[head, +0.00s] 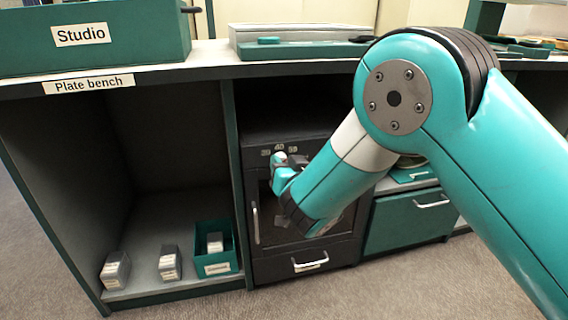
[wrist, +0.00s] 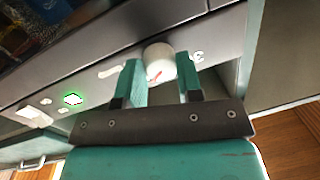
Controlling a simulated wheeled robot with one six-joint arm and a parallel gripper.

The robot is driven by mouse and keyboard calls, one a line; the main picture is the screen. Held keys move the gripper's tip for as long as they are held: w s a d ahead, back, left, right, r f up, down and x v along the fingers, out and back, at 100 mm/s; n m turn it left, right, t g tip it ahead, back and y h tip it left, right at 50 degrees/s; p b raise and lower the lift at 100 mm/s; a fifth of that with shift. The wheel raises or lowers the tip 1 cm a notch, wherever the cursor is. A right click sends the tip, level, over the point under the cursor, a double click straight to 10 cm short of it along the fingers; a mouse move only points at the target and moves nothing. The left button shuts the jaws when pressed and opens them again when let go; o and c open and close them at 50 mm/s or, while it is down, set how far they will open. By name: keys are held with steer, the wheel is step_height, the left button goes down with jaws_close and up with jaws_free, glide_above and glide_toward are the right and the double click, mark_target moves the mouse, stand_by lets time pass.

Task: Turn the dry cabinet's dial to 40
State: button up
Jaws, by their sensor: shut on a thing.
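The dry cabinet (head: 290,134) is a dark unit under the bench, with a glass door and a strip of white number marks, 40 in the middle. Its dial (wrist: 160,55) is a round white knob with a red pointer line; the mark it points at cannot be read. My gripper (head: 279,171) reaches the strip just under the marks. In the wrist view, the fingers of my gripper (wrist: 160,75) stand on either side of the dial and are shut on it. A mark like a 3 shows beside the dial; the fingers hide part of the strip.
A green light (wrist: 73,99) glows on the cabinet's panel. The cabinet's door has an upright handle (head: 255,222), with a drawer handle (head: 310,263) below. An open bay with small boxes (head: 115,270) lies left; a green drawer (head: 410,216) lies right.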

steer(key=n+p, duration=0.2)
steer(key=n, duration=0.3)
steer(key=n+h+p, duration=0.1)
steer(key=n+p, duration=0.2)
steer(key=n, duration=0.2)
steer(key=shift+s+a+r+g+p, duration=0.1)
steer(key=shift+a+r+g+p, duration=0.1)
steer(key=shift+g+p, duration=0.2)
steer(key=shift+f+n, duration=0.1)
steer(key=shift+n, duration=0.2)
steer(key=o, duration=0.9)
steer(key=b+v, duration=0.9)
steer(key=v, duration=0.8)
steer(key=shift+s+a+b, duration=0.1)
steer(key=shift+s+b, duration=0.15)
steer(key=shift+b, duration=0.1)
